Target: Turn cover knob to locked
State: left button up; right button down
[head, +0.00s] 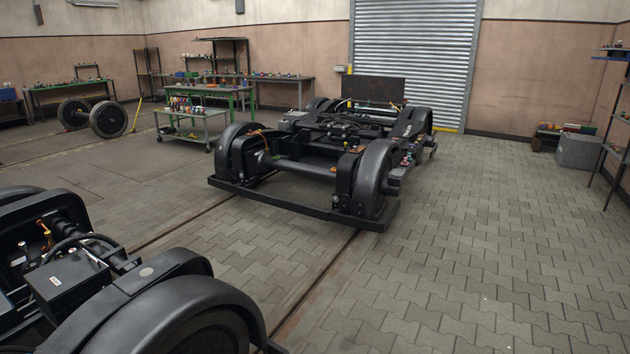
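No cover knob can be made out for certain in the head view. A black tram bogie (170,310) fills the lower left corner, cut off by the frame edge. On it sit a black box (68,286) and an orange cable (45,235). A small pale round disc (147,272) shows on a black part beside the box; I cannot tell what it is. A second black bogie (300,170) stands on the rails mid-floor, too far off to show a knob. Neither of my grippers is in view.
A grey-green trolley (190,128) with small items stands behind the second bogie. A loose wheelset (95,117) lies at the back left. Benches (270,80) line the rear wall beside a roller shutter (415,55). The paved floor (470,260) at right is clear.

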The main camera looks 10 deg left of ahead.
aim_at(74, 253)
jog(key=i+l+z, duration=0.3)
jog(key=i, duration=0.55)
jog(key=i+l+z, duration=0.15)
jog(key=i+z, duration=0.2)
jog(key=i, duration=0.55)
jog(key=i+u, duration=0.2)
jog(key=i, duration=0.4)
jog(key=i+u, duration=0.2)
jog(key=i, duration=0.4)
jog(key=i+l+u, duration=0.25)
jog(key=i, duration=0.35)
jog(key=i+j+u, duration=0.2)
jog(key=i+u, duration=0.25)
jog(key=i+j+u, duration=0.15)
jog(key=u, duration=0.3)
jog(key=i+l+u, duration=0.1)
jog(key=i+u, duration=0.3)
jog(key=i+l+u, duration=0.15)
jog(key=i+u, duration=0.55)
jog(key=i, duration=0.65)
jog(key=i+u, duration=0.25)
jog(key=i, duration=0.6)
